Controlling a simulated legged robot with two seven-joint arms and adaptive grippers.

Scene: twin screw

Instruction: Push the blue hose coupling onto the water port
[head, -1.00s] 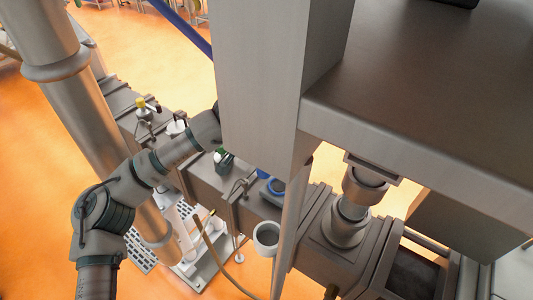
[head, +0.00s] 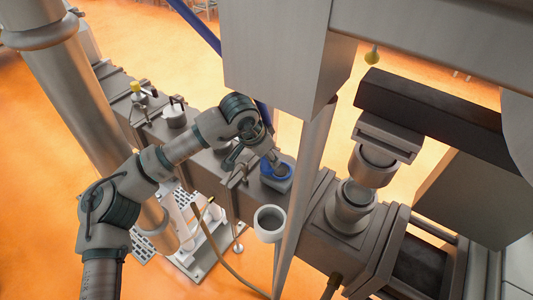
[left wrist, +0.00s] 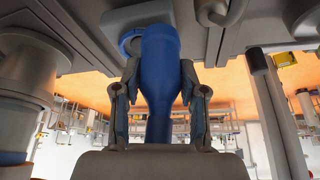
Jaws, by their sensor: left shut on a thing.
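The blue hose coupling (left wrist: 158,75) stands between the two fingers of my left gripper (left wrist: 158,98) in the left wrist view. The gripper is shut on it, and its wide end points up and away. A blue ring (left wrist: 130,36), seemingly the water port's, shows just beyond and left of that end; contact cannot be told. In the head view my left gripper (head: 277,159) points down at a blue ring (head: 268,171) on the grey machine housing, and largely hides the coupling. My right gripper is not in view.
A white cup-like part (head: 269,222) and a thin vertical post (head: 297,210) are nearby. A blue bar (head: 195,25) runs behind the column. Large grey fittings (head: 352,205) rise at the right.

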